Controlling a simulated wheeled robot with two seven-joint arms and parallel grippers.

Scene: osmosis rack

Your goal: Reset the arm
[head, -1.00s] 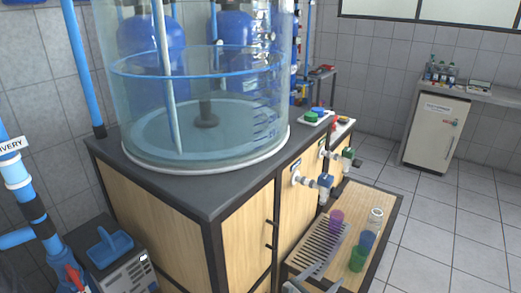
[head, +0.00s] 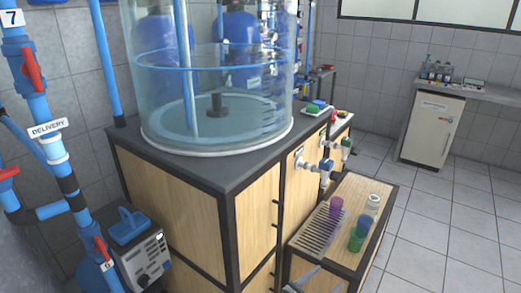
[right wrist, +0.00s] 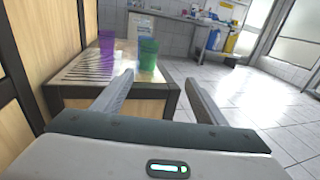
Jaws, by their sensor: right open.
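My right gripper (head: 318,281) shows at the bottom edge of the head view, in front of the low wooden side table (head: 375,215). In the right wrist view its two fingers (right wrist: 162,88) are spread apart with nothing between them. Beyond them stand the purple cup (right wrist: 107,43) and the green cup (right wrist: 148,54) on the table. My left gripper is in neither current view.
A slatted grille (head: 318,234) lies on the side table, with a purple cup (head: 336,206), blue cup (head: 364,223), green cup (head: 356,240) and clear glass (head: 373,203). A water tank (head: 215,110) stands on the cabinet. Tiled floor (head: 450,225) is open at right.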

